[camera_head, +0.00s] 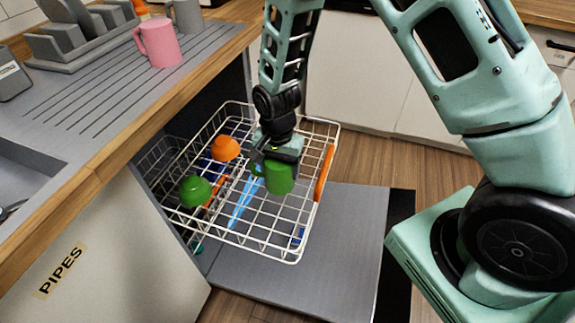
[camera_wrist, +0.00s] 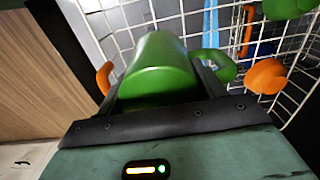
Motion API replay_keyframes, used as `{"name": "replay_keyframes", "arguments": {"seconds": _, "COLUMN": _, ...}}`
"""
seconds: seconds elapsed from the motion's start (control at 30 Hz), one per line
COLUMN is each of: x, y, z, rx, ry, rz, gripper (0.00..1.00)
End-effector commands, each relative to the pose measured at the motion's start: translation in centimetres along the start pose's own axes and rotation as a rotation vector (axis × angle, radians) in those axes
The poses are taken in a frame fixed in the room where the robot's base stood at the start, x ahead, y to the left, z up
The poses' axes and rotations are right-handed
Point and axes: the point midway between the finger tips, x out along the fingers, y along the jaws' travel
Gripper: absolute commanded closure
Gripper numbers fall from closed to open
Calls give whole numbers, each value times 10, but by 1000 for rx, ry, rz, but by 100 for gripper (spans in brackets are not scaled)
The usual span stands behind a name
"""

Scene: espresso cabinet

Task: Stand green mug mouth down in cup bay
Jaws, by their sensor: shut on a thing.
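The green mug (camera_head: 279,178) is held in my gripper (camera_head: 272,152) over the right part of the white wire rack (camera_head: 300,252). Its handle points left in the head view. In the wrist view the mug (camera_wrist: 163,62) sits between the jaws of my gripper (camera_wrist: 160,92), with its handle (camera_wrist: 222,66) to the right. Its mouth does not show, and I cannot tell whether it touches the wires. A second green rounded item (camera_head: 195,191) and an orange rounded item (camera_head: 225,148) are in the rack's left part. I cannot tell which part is the cup bay.
A long blue item (camera_head: 246,200) lies in the rack, left of the held mug. An orange item (camera_head: 324,172) stands at the rack's right edge. The rack is above the lowered grey door (camera_head: 345,240). The wooden counter edge (camera_head: 125,138) is at left, with a pink mug (camera_head: 158,43) above.

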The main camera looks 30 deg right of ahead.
Motion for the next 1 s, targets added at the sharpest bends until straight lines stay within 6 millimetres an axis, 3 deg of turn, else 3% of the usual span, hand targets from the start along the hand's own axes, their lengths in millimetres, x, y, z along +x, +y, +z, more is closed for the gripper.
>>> {"name": "replay_keyframes", "arguments": {"seconds": 0.37, "x": 19, "y": -2, "z": 1, "rx": 14, "ry": 0, "rz": 0, "gripper": 68}}
{"name": "replay_keyframes", "arguments": {"seconds": 1.0, "x": 89, "y": -1, "z": 2, "rx": 13, "ry": 0, "rz": 1, "gripper": 68}}
